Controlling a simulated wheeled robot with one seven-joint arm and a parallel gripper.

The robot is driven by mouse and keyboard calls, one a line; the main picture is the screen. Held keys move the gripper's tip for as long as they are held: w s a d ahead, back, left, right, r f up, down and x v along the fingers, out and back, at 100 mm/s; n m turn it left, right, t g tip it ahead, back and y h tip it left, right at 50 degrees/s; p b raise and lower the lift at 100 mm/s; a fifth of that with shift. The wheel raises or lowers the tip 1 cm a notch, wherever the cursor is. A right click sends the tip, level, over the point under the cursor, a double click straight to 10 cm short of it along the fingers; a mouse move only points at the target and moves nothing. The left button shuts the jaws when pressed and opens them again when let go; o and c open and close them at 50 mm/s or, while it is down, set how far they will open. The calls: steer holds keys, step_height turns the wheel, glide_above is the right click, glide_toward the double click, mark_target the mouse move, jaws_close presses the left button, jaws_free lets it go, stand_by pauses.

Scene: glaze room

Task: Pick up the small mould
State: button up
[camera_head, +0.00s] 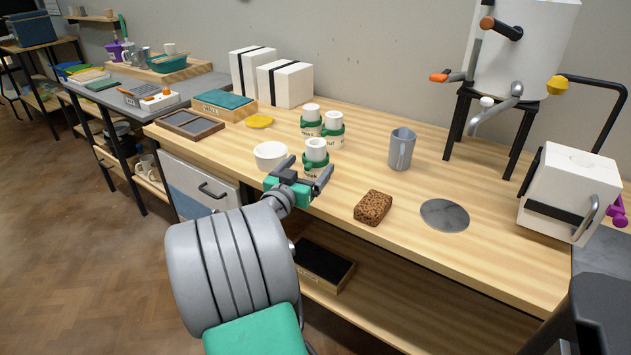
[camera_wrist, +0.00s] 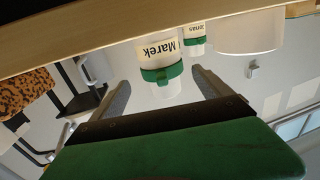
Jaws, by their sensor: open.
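A small white mould (camera_head: 316,150) with a green band stands upright on the bench, just beyond my gripper. It also shows inverted in the wrist view (camera_wrist: 156,50), where its label reads "Marek". My gripper (camera_head: 305,173) is open and empty, with its fingers pointing toward this piece. In the wrist view the piece appears between the two fingers (camera_wrist: 160,85), apart from both. Two like banded pieces stand behind it, a left one (camera_head: 311,119) and a right one (camera_head: 333,130). One in the wrist view (camera_wrist: 194,36) is labelled "Jonas".
A white bowl (camera_head: 270,155) stands close left of the banded piece. A brown speckled sponge (camera_head: 373,207), a grey mug (camera_head: 401,149) and a grey disc (camera_head: 445,214) lie to the right. Two strapped white blocks (camera_head: 285,84) stand at the back. The bench's front edge runs below my gripper.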

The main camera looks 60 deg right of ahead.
mark_target(311, 160)
steer(key=d, duration=0.6)
steer(key=shift+w+r, duration=0.1)
steer(key=shift+w, duration=0.15)
steer(key=c, duration=1.7)
steer(key=shift+o, duration=0.2)
steer(key=shift+r, duration=0.1)
